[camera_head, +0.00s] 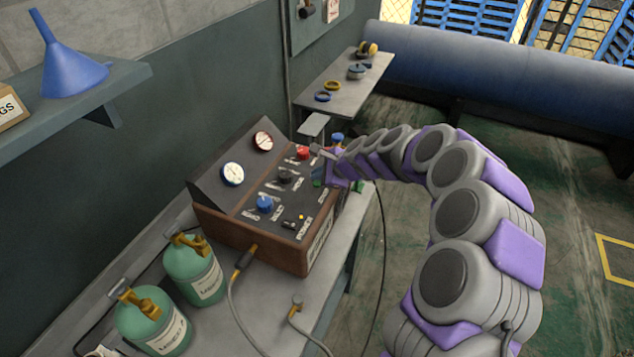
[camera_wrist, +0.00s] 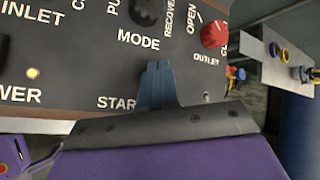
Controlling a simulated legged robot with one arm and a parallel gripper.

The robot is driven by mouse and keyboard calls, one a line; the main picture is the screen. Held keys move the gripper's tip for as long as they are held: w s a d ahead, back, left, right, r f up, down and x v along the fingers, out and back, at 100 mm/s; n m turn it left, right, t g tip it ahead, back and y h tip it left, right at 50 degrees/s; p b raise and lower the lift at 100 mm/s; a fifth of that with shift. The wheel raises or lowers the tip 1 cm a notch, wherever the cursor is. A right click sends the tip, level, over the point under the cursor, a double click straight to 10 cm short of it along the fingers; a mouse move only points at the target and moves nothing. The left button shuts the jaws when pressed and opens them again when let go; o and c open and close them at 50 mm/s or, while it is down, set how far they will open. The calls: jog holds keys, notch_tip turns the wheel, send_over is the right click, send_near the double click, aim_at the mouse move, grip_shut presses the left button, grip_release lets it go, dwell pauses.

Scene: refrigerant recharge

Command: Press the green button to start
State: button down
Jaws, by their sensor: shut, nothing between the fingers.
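The control box (camera_head: 268,215) with its dark panel sits on the workbench. My gripper (camera_wrist: 159,68) is shut and empty, its blue-grey fingers over the panel by the START label (camera_wrist: 116,103) in the wrist view. The green button is not visible there; the fingers cover the panel just right of that label. In the head view a small green patch (camera_head: 317,183) shows beside the end of my arm, too small to identify surely. I cannot tell whether the fingertips touch the panel.
The mode knob (camera_wrist: 147,11) and red outlet knob (camera_wrist: 214,35) stand above the fingers. A lit yellow lamp (camera_wrist: 33,73) is near POWER. A blue inlet knob (camera_head: 264,203) is on the box. Two green cylinders (camera_head: 192,268) and a hose (camera_head: 232,300) are beside it.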

aim_at(319, 184)
jog(key=shift+f, duration=0.1)
dwell(0.4)
jog(key=shift+f, duration=0.4)
dwell(0.4)
jog(key=shift+r+p, duration=0.6)
jog(key=shift+p, duration=0.15)
notch_tip(319, 184, up, 6)
jog(key=p, duration=0.5)
jog(key=shift+p, duration=0.35)
